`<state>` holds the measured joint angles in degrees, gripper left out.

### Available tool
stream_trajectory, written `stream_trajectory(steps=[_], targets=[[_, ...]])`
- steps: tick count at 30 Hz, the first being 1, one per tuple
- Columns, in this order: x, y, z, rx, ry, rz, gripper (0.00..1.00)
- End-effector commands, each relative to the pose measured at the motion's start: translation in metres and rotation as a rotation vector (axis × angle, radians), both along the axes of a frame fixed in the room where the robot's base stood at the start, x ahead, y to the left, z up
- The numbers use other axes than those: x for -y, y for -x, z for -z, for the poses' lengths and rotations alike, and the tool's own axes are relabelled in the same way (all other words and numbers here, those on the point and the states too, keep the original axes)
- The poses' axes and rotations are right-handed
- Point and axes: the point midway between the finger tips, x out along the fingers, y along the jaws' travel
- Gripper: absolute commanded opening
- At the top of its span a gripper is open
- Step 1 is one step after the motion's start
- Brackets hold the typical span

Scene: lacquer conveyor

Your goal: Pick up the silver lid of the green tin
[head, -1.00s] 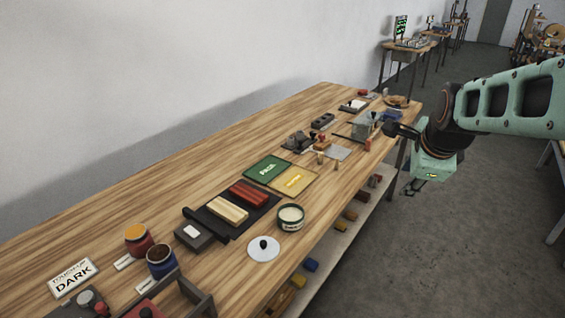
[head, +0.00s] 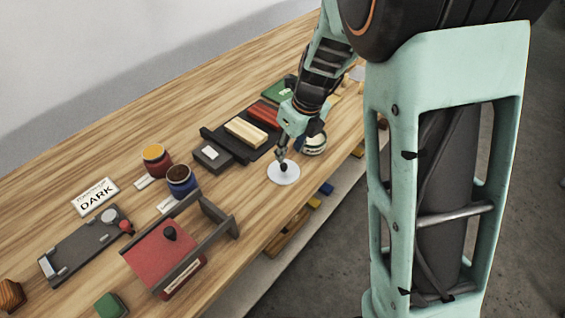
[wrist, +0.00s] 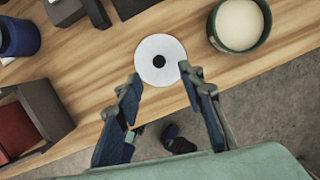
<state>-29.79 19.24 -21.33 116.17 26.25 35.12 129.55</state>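The silver lid (head: 291,177) lies flat on the wooden table near its front edge, a pale disc with a black knob. In the wrist view the lid (wrist: 173,52) lies just beyond my fingertips, its knob roughly centred between them. The green tin (head: 315,145) stands open beside the lid, partly hidden by my arm; in the wrist view the tin (wrist: 228,45) shows pale contents. My gripper (head: 281,157) points down at the lid in the head view. In the wrist view my gripper (wrist: 161,82) is open with nothing between its fingers.
A dark tray (head: 218,138) with cream and red blocks lies behind the lid. Blue (head: 182,183) and red (head: 157,162) jars stand to the left. A dark-framed red block stand (head: 160,262) is at front left. Bare wood surrounds the lid.

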Motion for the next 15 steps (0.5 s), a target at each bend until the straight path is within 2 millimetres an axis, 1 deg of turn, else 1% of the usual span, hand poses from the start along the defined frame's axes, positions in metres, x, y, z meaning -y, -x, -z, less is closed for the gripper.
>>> stream_trajectory(steps=[1, 10, 15], targets=[[-0.001, -0.001, 0.009, -0.002, 0.002, -0.001, 0.36], [-0.005, -0.005, 0.028, 0.000, 0.002, -0.002, 0.36], [-0.010, -0.009, 0.054, -0.001, 0.002, -0.002, 0.36]])
